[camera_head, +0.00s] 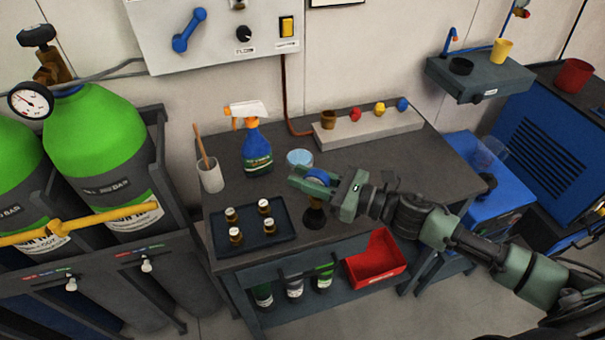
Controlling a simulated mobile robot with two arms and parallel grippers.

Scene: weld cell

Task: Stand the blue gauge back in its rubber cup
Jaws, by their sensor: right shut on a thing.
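My right gripper (326,188) reaches in from the right over the workbench and is shut on the blue gauge (318,176). The gauge's round blue body shows between the fingers, partly hidden by them. A short brownish stem shows below it. Directly under the stem is a dark round piece on the bench top, which looks like the rubber cup (314,220). The gripper hides part of this area, and I cannot tell whether the stem is inside the cup or just above it. My left gripper is not in view.
A dark tray (276,240) with several small bottles lies left of the gripper. A spray bottle (257,150), a light-blue round tub (299,158) and a cup with a brush (211,178) stand behind. A pale block (368,134) with small coloured pieces lies at the back.

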